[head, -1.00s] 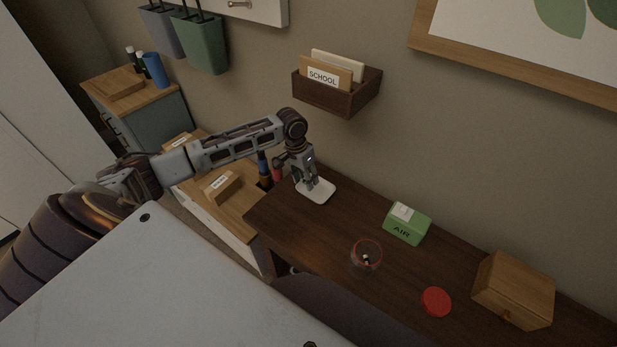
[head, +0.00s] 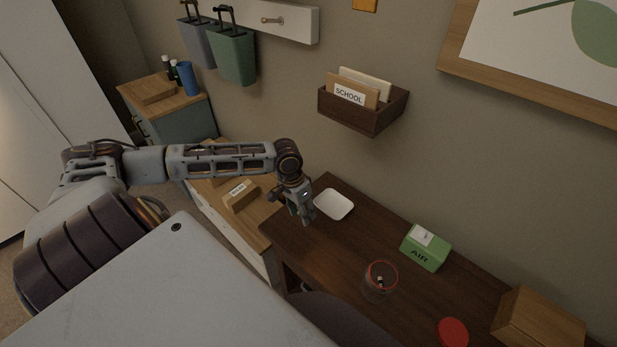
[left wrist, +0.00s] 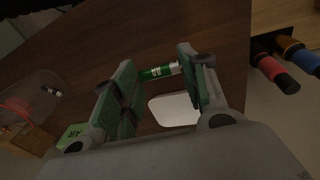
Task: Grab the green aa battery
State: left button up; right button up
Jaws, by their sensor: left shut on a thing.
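The green AA battery (left wrist: 158,72) shows in the left wrist view between the two fingers of my left gripper (left wrist: 150,82), which is shut on it. In the head view my left gripper (head: 303,215) is over the left end of the dark wooden desk (head: 345,245), just in front of the white tray (head: 334,204). The battery is too small to make out there. The tray looks empty in both views and lies below the battery in the left wrist view (left wrist: 175,110). My right gripper is not in view.
A clear jar (head: 380,282) with a red rim holds a small dark-and-white item. A green AIR box (head: 426,247), a red lid (head: 453,332) and a wooden box (head: 540,318) stand to the right. A wall rack (head: 362,108) hangs above. Bottles (left wrist: 275,70) are beside the desk.

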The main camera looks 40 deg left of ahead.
pick_arm(q)
jog(key=s, duration=0.7)
jog(key=shift+a+p, duration=0.25)
jog(key=shift+p, duration=0.2)
jog(key=shift+s, duration=0.1)
jog(key=shift+r, duration=0.1)
dwell(0.5)
